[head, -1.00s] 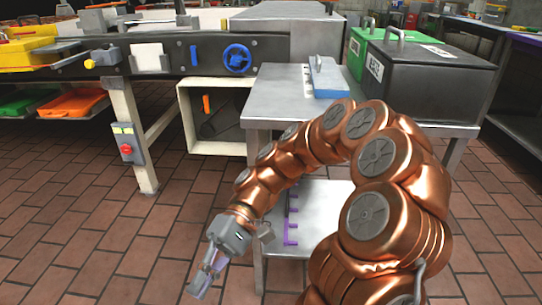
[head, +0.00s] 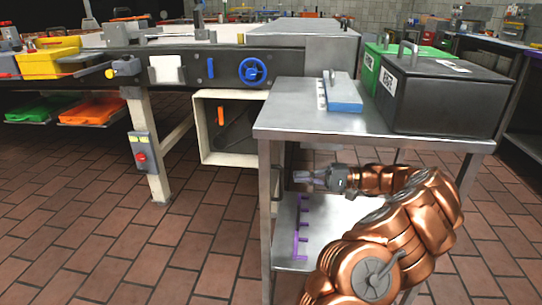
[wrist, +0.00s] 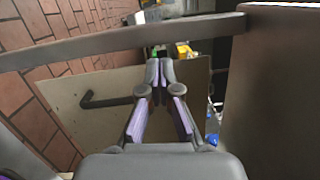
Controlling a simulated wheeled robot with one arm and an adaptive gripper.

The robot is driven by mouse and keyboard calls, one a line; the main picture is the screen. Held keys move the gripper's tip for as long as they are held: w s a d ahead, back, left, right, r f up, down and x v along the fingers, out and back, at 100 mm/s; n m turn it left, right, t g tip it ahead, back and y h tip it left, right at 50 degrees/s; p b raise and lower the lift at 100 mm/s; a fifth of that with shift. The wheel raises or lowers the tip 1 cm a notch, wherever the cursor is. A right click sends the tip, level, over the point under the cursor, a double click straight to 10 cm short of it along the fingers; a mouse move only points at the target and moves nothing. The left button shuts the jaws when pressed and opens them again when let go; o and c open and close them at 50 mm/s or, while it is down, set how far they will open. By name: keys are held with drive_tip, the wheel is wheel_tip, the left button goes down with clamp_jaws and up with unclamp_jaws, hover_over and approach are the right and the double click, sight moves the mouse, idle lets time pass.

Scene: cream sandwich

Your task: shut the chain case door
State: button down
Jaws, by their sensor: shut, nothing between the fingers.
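The chain case (head: 203,130) is a cream box under the machine, left of the steel table. Its front stands open in the head view, showing a dark inside and an orange handle (head: 221,116). In the wrist view a cream panel with a dark bent handle (wrist: 105,100), which looks like the door (wrist: 72,88), lies beyond my fingers. My gripper (head: 296,177) is shut and empty, below the tabletop and above the lower shelf, pointing left. In the wrist view its fingertips (wrist: 160,68) overlap the panel; I cannot tell whether they touch it.
A blue-based block (head: 342,95) and a black case (head: 440,100) stand on top. A grey bar (wrist: 80,48) crosses the wrist view. The floor at left is clear.

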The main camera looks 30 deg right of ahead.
drive_tip(key=d+r+m+t+h, duration=0.1)
drive_tip(key=d+r+t+h, duration=0.15)
drive_tip(key=d, duration=0.55)
drive_tip(key=b+x, duration=0.5)
drive_tip(key=x, duration=0.8)
drive_tip(key=shift+a, duration=0.6)
drive_tip(key=shift+r, duration=0.15)
